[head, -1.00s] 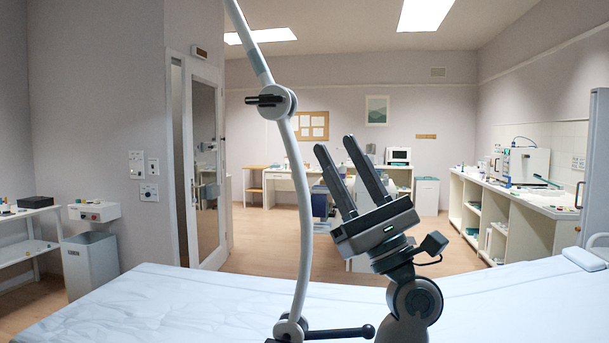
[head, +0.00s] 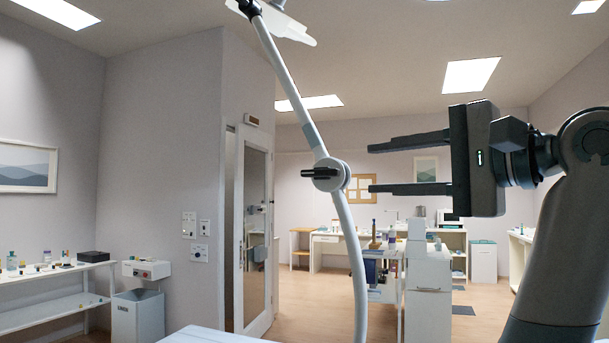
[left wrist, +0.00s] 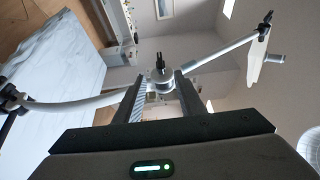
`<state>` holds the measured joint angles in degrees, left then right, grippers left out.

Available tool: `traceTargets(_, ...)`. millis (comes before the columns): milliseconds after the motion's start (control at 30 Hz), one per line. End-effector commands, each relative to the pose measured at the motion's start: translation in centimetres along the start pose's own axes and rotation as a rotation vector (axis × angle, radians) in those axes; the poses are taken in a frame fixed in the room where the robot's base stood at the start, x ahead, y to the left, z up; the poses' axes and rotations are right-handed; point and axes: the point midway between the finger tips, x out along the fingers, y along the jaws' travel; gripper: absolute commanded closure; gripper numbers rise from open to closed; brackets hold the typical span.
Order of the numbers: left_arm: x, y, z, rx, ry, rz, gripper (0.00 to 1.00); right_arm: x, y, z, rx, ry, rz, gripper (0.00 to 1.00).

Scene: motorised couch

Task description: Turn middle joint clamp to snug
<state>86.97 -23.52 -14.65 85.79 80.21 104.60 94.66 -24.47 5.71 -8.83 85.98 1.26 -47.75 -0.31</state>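The jointed pale arm has a middle joint clamp (head: 329,174), a round pale hub with a black handle (head: 321,172) lying about level in the head view. My left gripper (head: 371,168) is to the right of the clamp at about its height. Its two dark fingers are spread apart and point at the clamp, with nothing between them in the head view. In the left wrist view the clamp (left wrist: 160,86) and its black handle (left wrist: 160,64) appear centred between the fingers (left wrist: 160,73), beyond the tips. A gap seems to remain. My right gripper is not in view.
The upper pole (head: 285,80) rises to a pale head (head: 290,28) at the top. The lower curved pole (head: 352,245) runs down below the clamp. The white couch surface (head: 215,336) shows at the bottom. Shelves (head: 55,270) and a bin (head: 138,316) stand far left.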

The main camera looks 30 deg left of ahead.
Motion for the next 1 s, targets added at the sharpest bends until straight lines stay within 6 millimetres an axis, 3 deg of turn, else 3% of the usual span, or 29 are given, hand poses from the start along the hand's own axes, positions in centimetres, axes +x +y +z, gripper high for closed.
traceTargets(467,1.2,0.0,0.0,0.003,-0.002,-0.001,0.64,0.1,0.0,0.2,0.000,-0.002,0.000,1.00)
traceTargets(833,6.7,0.0,0.0,0.003,-0.003,0.001,0.64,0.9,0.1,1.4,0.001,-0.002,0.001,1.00)
traceTargets(1000,9.8,-0.1,0.0,0.003,-0.003,0.000,0.64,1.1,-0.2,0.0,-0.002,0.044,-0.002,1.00)
